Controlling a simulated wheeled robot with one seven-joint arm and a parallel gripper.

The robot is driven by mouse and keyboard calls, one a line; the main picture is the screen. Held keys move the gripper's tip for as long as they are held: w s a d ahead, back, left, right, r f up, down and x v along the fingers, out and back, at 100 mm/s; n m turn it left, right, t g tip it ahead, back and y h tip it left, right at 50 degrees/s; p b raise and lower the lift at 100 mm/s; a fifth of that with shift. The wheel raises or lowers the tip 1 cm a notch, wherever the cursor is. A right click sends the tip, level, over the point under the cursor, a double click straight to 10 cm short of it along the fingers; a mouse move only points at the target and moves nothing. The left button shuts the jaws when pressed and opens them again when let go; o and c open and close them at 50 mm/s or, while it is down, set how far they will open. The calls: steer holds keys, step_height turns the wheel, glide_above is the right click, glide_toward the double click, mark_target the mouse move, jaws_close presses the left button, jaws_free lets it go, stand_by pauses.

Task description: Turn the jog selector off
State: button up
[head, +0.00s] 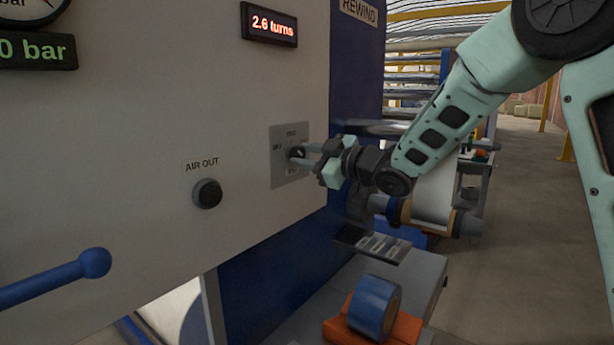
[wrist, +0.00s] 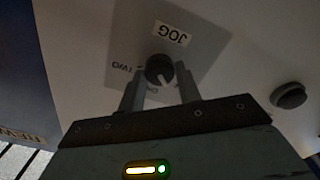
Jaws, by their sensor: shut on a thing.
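The jog selector is a dark round knob (head: 297,152) on a grey plate (head: 279,178) on the machine's pale front panel. In the wrist view the knob (wrist: 159,68) sits below a tilted, upside-down JOG label (wrist: 172,34), with small lettering at its left and below it. My gripper (head: 303,157) reaches in from the right, its fingertips at the knob. In the wrist view my gripper (wrist: 160,82) has one finger on each side of the knob and is shut on it. A pale mark shows on the knob's lower right in the wrist view; its exact setting is hard to read.
A black AIR OUT button (head: 207,193) is left of the plate. A red display (head: 269,24) reading 2.6 turns is above. A blue lever (head: 60,279) sticks out at lower left. A blue roll (head: 375,308) on an orange base and a roller (head: 434,195) are below and right.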

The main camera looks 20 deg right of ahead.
steer(key=shift+f+n+b, duration=0.15)
steer(key=shift+n+b, duration=1.05)
steer(key=shift+b, duration=0.2)
steer(key=o, duration=1)
steer(key=shift+c, duration=0.2)
steer(key=shift+s, duration=0.15)
steer(key=b+v, duration=0.2)
steer(key=v, duration=1.5)
steer(key=shift+b, duration=0.35)
